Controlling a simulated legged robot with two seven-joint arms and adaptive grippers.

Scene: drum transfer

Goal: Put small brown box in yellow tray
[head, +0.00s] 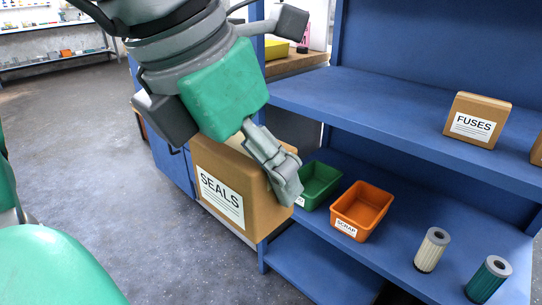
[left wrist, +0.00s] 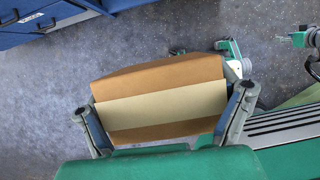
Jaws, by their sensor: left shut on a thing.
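A brown box labelled SEALS (head: 222,195) is held by my left gripper (head: 280,178) in front of the blue shelf unit. One finger lies against the box's right side in the head view; the other is hidden. In the left wrist view, the two fingers close on both ends of the box, a pale strip (left wrist: 165,107) running across it. Another brown box, labelled FUSES (head: 475,122), stands on the upper shelf. A yellow object (head: 276,49), possibly the yellow tray, shows partly behind my left arm on a wooden surface. My right gripper is not identifiable.
A green bin (head: 318,186) and an orange bin labelled SCRAP (head: 362,207) sit on the lower shelf (head: 385,262). A cream cylinder (head: 431,252) and a green cylinder (head: 488,280) stand to their right. The upper shelf (head: 360,103) is clear left of FUSES.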

